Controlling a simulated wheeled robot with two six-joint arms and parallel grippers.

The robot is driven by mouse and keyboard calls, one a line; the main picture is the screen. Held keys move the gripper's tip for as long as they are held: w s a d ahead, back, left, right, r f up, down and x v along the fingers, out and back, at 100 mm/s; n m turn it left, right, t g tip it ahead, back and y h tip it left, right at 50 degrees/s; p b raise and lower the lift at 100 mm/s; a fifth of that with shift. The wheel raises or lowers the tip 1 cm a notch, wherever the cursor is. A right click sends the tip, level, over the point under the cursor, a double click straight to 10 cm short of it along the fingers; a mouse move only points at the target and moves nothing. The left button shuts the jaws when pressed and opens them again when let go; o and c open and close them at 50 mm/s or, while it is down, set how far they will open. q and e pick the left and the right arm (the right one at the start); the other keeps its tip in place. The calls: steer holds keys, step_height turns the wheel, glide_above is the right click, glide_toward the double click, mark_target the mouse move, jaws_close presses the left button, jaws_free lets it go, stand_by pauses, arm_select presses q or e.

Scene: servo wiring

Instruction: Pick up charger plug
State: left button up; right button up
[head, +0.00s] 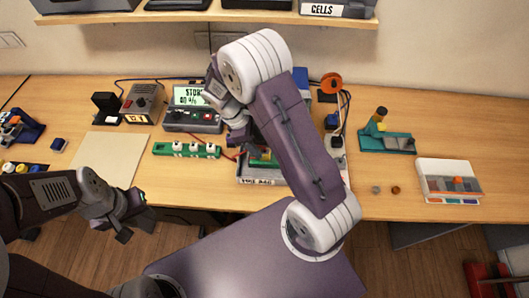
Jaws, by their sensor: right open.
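The charger (193,120) with a lit display stands at the back of the bench, left of my right arm. I cannot clearly make out the charger plug.
A green strip with white pieces (187,150) lies in front of the charger. A beige mat (105,158) is left. An orange spool (332,83), a green fixture (386,142) and a white organizer (447,178) stand right. A shelf (200,16) overhangs the back.

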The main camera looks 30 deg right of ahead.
mark_target(266, 150)
steer(key=x, duration=0.2)
steer(key=p+x, duration=0.1)
steer(key=x, duration=0.1)
steer(key=shift+s+d, duration=0.25)
steer(key=shift+s, duration=0.05)
steer(key=shift+d+f, duration=0.15)
steer(key=shift+f, duration=0.35)
jaws_close()
steer(key=shift+r, duration=0.55)
step_height(266, 150, up, 3)
steer(key=shift+f+b, duration=0.15)
steer(key=shift+b, duration=0.15)
steer(key=s+a+r+b, duration=0.1)
steer(key=s+a+r, duration=0.1)
steer(key=s+r, duration=0.5)
steer(key=s, duration=0.4)
steer(key=shift+s, duration=0.3)
steer(key=shift+r, duration=0.15)
